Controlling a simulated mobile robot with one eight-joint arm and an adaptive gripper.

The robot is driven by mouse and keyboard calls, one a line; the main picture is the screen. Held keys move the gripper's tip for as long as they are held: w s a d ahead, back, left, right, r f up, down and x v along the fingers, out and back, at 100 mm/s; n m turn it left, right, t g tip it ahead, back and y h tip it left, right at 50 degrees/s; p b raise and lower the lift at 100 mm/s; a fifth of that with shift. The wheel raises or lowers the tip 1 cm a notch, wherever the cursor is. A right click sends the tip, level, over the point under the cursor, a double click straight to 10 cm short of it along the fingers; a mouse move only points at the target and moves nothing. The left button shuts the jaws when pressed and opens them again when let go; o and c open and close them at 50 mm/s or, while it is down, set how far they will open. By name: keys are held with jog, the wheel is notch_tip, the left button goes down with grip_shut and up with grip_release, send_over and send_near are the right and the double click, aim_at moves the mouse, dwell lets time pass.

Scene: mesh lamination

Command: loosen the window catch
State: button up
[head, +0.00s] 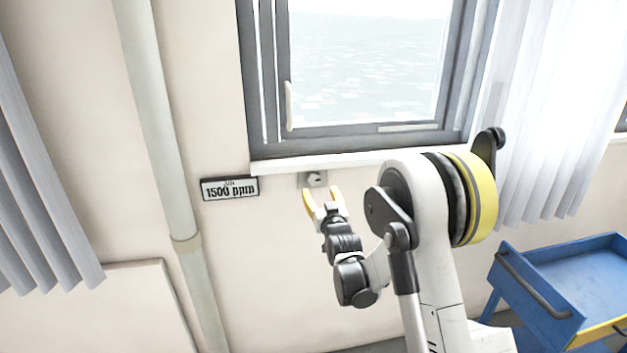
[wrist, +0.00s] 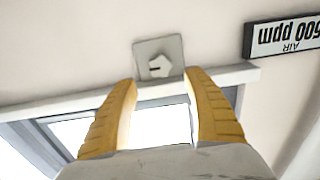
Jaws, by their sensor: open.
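The window (head: 365,62) has a dark grey frame. A slim pale handle (head: 289,106), which looks like the catch, stands upright on the left side of its frame in the head view. My gripper (head: 322,198) is open and empty, with yellow fingers, below the sill and below the handle. In the wrist view the picture is upside down, and my gripper (wrist: 160,80) spreads its fingers with the sill and part of the window behind. The handle cannot be made out in the wrist view.
A grey plate with a knob (head: 316,179) sits on the wall under the white sill (head: 345,160), just beyond my fingertips; the wrist view shows the knob (wrist: 159,65) too. An air sign (head: 229,188), a pipe (head: 160,120), curtains (head: 535,110) and a blue cart (head: 570,275) surround it.

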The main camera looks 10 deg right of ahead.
aim_at(315, 181)
jog(key=w+b, duration=0.1)
jog(key=w, duration=0.7)
jog(key=shift+w+b, duration=0.3)
jog(key=shift+w, duration=0.1)
jog(key=c, duration=1.2)
jog(key=shift+o, duration=0.2)
